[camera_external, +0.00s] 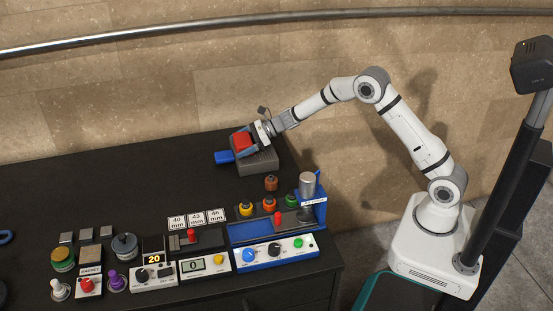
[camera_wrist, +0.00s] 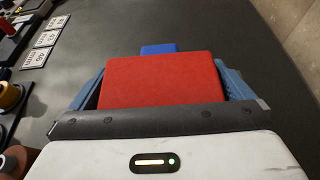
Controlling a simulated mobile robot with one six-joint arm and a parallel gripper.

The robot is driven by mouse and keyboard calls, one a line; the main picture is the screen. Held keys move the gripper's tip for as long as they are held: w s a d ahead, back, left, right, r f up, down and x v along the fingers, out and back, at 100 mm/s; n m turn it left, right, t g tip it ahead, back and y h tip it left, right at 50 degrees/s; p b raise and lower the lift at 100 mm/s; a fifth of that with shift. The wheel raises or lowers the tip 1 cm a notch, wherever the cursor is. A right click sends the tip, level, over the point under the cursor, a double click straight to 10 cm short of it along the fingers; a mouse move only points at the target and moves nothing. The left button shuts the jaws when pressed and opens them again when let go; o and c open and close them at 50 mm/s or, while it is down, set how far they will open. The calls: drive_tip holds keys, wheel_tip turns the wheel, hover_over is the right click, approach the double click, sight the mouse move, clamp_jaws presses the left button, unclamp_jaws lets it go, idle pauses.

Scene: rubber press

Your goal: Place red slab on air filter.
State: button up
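I take this unit to be the air filter. In the wrist view the red slab (camera_wrist: 162,80) fills the space between the two blue-grey fingers (camera_wrist: 163,88), which lie along its left and right sides. The blue tab (camera_wrist: 158,48) shows just beyond the slab's far edge. The slab hides most of the unit in the wrist view. I cannot tell whether the slab touches the unit.
White cards marked 40, 43 and 46 (camera_external: 197,219) lie in front. A blue press (camera_external: 313,208) with a metal cylinder stands front right, among coloured knobs and control boxes (camera_external: 275,253). The black tabletop (camera_external: 120,185) is clear to the left of the unit. A wall stands behind.

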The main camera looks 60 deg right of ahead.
drive_tip(key=shift+r, duration=0.1)
drive_tip(key=b+v, duration=0.2)
drive_tip(key=v, duration=1)
drive_tip(key=shift+w, duration=0.1)
drive_tip(key=s+d+r+m+t+h, duration=0.1)
drive_tip(key=s+d+r+m+h, duration=0.3)
drive_tip(key=m, duration=0.7)
drive_tip(key=s+d+r+m+t+h, duration=0.1)
drive_tip(key=s+d+r+m+h, duration=0.2)
drive_tip(key=s+r+m+h, duration=0.55)
drive_tip(key=s+a+f+m+g+y, duration=0.1)
drive_tip(key=s+a+f+m+g, duration=0.1)
drive_tip(key=s+m, duration=0.6)
drive_tip(key=s+a+f+m+g+y, duration=0.1)
drive_tip(key=s+f+m+g, duration=0.3)
drive_tip(key=s+m, duration=0.5)
drive_tip(key=s+a+f+m+g+y, duration=0.1)
drive_tip(key=s+a+f+m+g, duration=0.1)
drive_tip(key=s+m, duration=0.6)
drive_tip(key=s+a+f, duration=0.1)
drive_tip(key=s, duration=0.3)
drive_tip(key=shift+s+g, duration=0.15)
drive_tip(key=shift+g, duration=0.25)
